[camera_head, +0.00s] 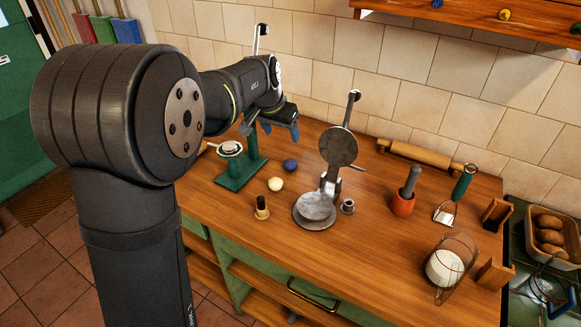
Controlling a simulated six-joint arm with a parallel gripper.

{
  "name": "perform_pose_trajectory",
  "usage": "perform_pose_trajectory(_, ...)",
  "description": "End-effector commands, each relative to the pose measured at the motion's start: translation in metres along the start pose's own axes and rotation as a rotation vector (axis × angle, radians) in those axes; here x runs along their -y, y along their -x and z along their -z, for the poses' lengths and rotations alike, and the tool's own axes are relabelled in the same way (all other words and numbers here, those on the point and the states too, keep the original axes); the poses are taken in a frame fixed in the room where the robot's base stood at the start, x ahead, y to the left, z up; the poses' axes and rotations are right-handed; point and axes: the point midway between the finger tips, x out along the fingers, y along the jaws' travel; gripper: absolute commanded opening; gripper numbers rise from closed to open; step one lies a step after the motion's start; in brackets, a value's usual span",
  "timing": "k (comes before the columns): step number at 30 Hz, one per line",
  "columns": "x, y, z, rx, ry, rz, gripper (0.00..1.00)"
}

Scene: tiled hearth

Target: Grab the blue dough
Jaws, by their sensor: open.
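The blue dough (290,165) is a small dark blue ball on the wooden counter, near its back left part. A cream dough ball (275,184) lies just in front of it and to its left, apart from it. My gripper (269,128) is open and seems empty. It is above the counter, higher in the picture than the blue dough and a little to its left, not touching it. The fingers are partly hidden by the gripper body.
A metal press (316,205) with its lid raised stands right of the dough balls. A green stand (240,172) is at left, under my arm. A small brass-and-black item (262,207) is in front. A rolling pin (420,157) and mortar (402,203) are farther right.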

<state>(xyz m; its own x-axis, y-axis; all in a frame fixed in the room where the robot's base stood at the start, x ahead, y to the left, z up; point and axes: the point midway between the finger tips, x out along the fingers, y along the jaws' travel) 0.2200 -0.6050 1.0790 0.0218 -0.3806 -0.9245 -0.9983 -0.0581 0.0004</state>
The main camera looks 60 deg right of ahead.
Motion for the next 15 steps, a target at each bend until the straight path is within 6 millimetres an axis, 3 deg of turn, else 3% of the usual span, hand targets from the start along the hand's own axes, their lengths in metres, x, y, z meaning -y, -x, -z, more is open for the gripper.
perform_pose_trajectory(5, -0.001, -0.027, 0.0, 0.002, 0.004, 0.001, 0.66)
perform_pose_trajectory(15, 0.0, -0.1, 0.0, 0.001, 0.004, 0.001, 0.66)
